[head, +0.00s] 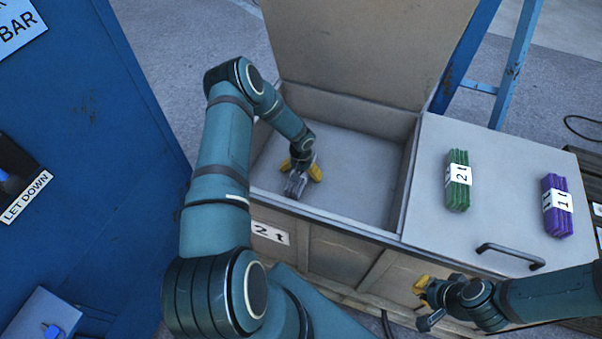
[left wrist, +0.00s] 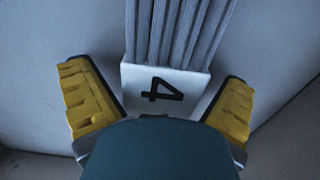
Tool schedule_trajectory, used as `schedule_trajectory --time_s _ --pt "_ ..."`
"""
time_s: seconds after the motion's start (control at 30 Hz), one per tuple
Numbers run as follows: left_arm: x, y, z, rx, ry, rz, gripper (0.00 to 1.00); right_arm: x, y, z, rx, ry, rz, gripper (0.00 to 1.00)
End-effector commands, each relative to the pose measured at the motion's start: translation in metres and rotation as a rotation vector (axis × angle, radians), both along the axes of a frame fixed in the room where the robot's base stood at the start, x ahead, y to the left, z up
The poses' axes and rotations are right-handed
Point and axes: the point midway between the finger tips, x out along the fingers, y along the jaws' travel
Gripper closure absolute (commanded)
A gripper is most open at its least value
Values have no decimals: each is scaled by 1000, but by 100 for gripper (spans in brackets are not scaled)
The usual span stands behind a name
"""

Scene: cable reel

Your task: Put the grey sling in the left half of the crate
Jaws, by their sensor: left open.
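The grey sling (left wrist: 178,32), a ribbed bundle with a white band marked 4, lies on a grey surface in the left wrist view. My left gripper (head: 300,170) is down inside the open left half of the crate (head: 348,205). Its yellow fingers (left wrist: 160,100) are apart, one on each side of the sling's band, with gaps beside it. The near end of the sling is hidden by the gripper's body. In the head view I cannot clearly tell the sling from the gripper. My right gripper (head: 425,302) is in front of the crate's right half, holding nothing that I can see.
The left lid (head: 355,45) stands raised. The right lid (head: 490,225) is shut, with a green sling (head: 458,190), a purple sling (head: 558,215) and a handle (head: 510,258) on it. A blue panel (head: 90,110) stands at the left.

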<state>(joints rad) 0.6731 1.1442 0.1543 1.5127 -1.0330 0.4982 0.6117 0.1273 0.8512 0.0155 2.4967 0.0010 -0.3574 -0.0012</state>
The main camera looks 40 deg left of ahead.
Motion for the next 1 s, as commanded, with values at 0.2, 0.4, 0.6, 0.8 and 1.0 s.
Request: schedule_trajectory --time_s 0.2,0.4,0.6,0.8,1.0 --pt "1 1 32 2 -3 -1 0 -2 0 10 1 4 0 100" --pt "1 1 75 3 -1 0 0 -4 1 19 2 9 2 100" --pt "1 0 107 1 -2 0 0 -5 1 25 3 12 2 100" --pt "0 0 121 0 0 0 0 -5 1 27 3 14 3 100" --pt "0 0 122 0 1 0 0 -6 1 27 3 14 3 100"
